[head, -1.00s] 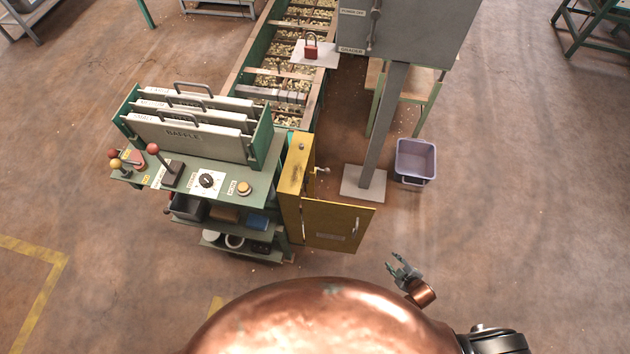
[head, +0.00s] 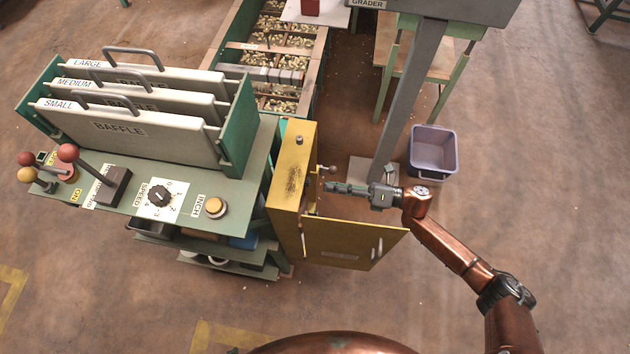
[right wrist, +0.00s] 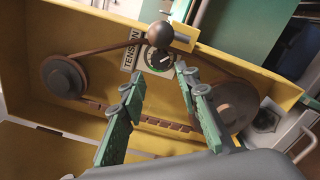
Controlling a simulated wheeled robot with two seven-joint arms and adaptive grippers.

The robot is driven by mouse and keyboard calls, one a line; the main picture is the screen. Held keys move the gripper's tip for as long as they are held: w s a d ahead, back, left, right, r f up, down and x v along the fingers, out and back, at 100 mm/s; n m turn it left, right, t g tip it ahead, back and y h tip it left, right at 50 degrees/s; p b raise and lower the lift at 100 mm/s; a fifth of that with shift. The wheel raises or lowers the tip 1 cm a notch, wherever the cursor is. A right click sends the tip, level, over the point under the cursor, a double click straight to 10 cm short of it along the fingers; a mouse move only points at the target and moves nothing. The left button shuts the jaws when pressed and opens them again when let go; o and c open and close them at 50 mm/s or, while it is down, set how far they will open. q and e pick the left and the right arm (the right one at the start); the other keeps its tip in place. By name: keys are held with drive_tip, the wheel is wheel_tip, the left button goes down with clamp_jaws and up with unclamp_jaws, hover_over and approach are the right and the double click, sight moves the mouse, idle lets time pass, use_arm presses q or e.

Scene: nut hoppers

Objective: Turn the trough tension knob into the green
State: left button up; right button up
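The yellow cabinet (head: 288,185) stands at the right end of the green control bench, its door (head: 350,243) open. In the right wrist view, a small round dial (right wrist: 158,62) with a light pointer and green on its face sits inside, beside a TENSION label (right wrist: 131,58). A dark ball knob (right wrist: 160,34) stands just above the dial. The exact pointer reading is too small to tell. My right gripper (head: 328,187) reaches the cabinet's open side from the right; in its wrist view its fingers (right wrist: 160,78) are apart, with the dial beyond their tips and nothing between them. My left gripper is out of view.
A belt runs around two dark pulleys (right wrist: 64,76) (right wrist: 234,106) inside the cabinet. The bench carries baffles (head: 130,125), a speed knob (head: 160,197) and levers. A grey post (head: 408,100) and a purple bin (head: 433,150) stand behind my right arm. Floor in front is open.

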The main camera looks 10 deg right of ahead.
sight(306, 182)
use_arm(q)
drive_tip(key=shift+w+d+f+t+b, duration=0.65)
drive_tip(key=shift+w+d+f, duration=0.15)
drive_tip(key=shift+w+f, duration=0.25)
use_arm(e)
drive_tip(key=shift+x, duration=2.8)
drive_tip(key=shift+c, duration=0.4)
clamp_jaws()
